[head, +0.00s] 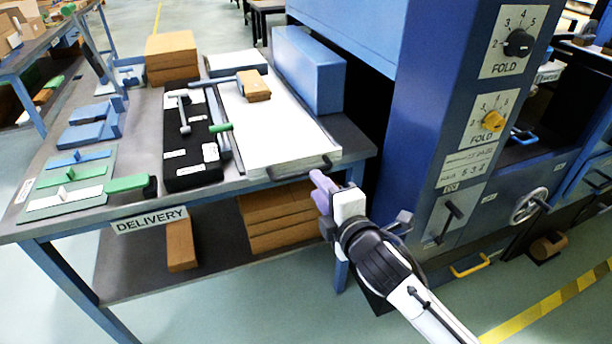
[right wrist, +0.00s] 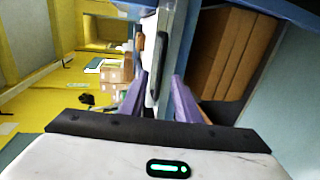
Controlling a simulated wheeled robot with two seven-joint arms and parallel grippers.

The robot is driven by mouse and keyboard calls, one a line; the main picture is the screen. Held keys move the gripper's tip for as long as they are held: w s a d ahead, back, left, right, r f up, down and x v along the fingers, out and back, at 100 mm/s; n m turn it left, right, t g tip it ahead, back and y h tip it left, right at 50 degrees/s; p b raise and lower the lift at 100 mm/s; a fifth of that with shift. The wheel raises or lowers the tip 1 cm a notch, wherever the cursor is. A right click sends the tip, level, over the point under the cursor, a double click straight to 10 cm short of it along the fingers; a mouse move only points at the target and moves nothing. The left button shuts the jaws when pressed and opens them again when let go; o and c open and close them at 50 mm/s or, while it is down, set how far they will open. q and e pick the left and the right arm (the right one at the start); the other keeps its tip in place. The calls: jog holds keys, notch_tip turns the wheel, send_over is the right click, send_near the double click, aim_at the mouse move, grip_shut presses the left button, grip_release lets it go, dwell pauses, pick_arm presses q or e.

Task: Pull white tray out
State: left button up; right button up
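The white tray (head: 275,130) lies flat on the delivery table, with a dark bar handle (head: 300,169) on its front edge. My right gripper (head: 322,186) is just in front of the table, to the right of and slightly below the handle. In the right wrist view its two purple fingers are spread apart (right wrist: 159,92). The handle (right wrist: 161,65) shows ahead, in line with the gap between them, and the tray's white front (right wrist: 149,60) shows beside it. Nothing is visibly gripped. My left gripper is not in view.
A blue box (head: 310,75) stands at the tray's right, close to the blue machine (head: 425,130). A small brown block (head: 255,88) rests on the tray's far part. A black tool board (head: 190,150) lies to its left. The floor in front is clear.

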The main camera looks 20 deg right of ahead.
aim_at(307, 174)
jog(key=b+x, duration=0.1)
jog(key=x, duration=0.7)
jog(key=shift+w, duration=0.25)
grip_shut()
